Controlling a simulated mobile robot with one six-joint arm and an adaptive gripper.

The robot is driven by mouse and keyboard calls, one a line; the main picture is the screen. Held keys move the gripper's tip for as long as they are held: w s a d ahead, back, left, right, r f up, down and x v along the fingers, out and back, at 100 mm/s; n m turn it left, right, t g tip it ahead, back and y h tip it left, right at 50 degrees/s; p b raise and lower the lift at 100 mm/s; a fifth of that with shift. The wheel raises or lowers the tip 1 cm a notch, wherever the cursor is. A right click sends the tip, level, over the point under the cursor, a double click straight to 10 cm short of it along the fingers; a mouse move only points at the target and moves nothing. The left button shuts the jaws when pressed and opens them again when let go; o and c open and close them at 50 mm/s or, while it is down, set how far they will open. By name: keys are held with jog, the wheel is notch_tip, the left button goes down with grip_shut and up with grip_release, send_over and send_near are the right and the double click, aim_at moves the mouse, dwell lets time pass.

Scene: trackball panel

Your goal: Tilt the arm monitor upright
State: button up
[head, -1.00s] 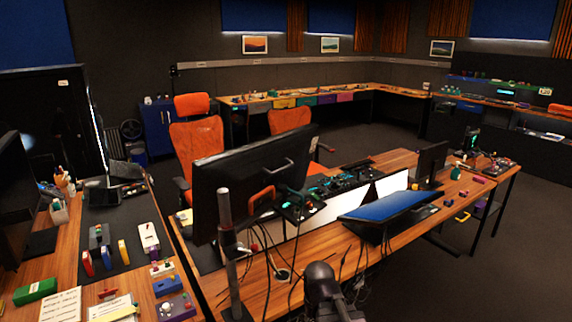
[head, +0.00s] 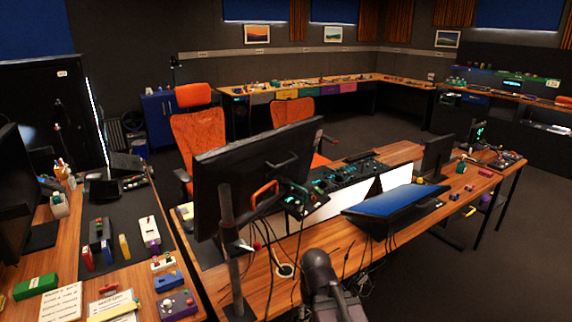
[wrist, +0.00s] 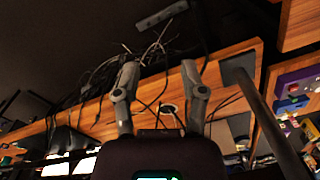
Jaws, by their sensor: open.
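The arm monitor (head: 240,170) is a large black screen seen from behind in the head view. It hangs on a dark upright pole (head: 228,215) at the near edge of the desk and looks tilted, its right side higher in the picture. A red handle (head: 263,194) shows below its back. In the wrist view my gripper (wrist: 158,78) is open and empty, its two grey fingers spread over the desk edge. A pole (wrist: 262,115) stands to its right there. The gripper does not touch the monitor in any view, and I cannot make out the screen in the wrist view.
Loose cables (head: 345,262) hang over the near desk edge. A blue-screened display (head: 395,208) lies tilted on the desk (head: 305,240) to the right, near a control panel (head: 345,178). Orange chairs (head: 200,145) stand behind. Dark floor at the lower right (head: 500,275) is clear.

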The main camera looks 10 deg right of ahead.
jog(key=w+a+r+m+t+y+p, duration=0.1)
jog(key=w+a+r+t+y+p, duration=0.2)
jog(key=w, duration=0.4)
jog(key=m+t+y+p, duration=0.5)
jog(key=m+t+y, duration=0.35)
jog(key=t, duration=0.25)
send_near(284, 163)
jog(key=shift+s+d+f+m, duration=0.2)
jog(key=shift+s+d+m, duration=0.05)
jog(key=shift+s+d, duration=0.35)
jog(key=shift+s+d+f+m, duration=0.2)
jog(key=shift+s+d+f, duration=0.05)
jog(key=shift+s+d, duration=0.35)
jog(key=shift+w+a, duration=0.1)
jog(key=x, duration=1.3)
jog(key=shift+w+r, duration=0.1)
jog(key=shift+w, duration=0.3)
jog(key=shift+c, duration=0.2)
grip_shut()
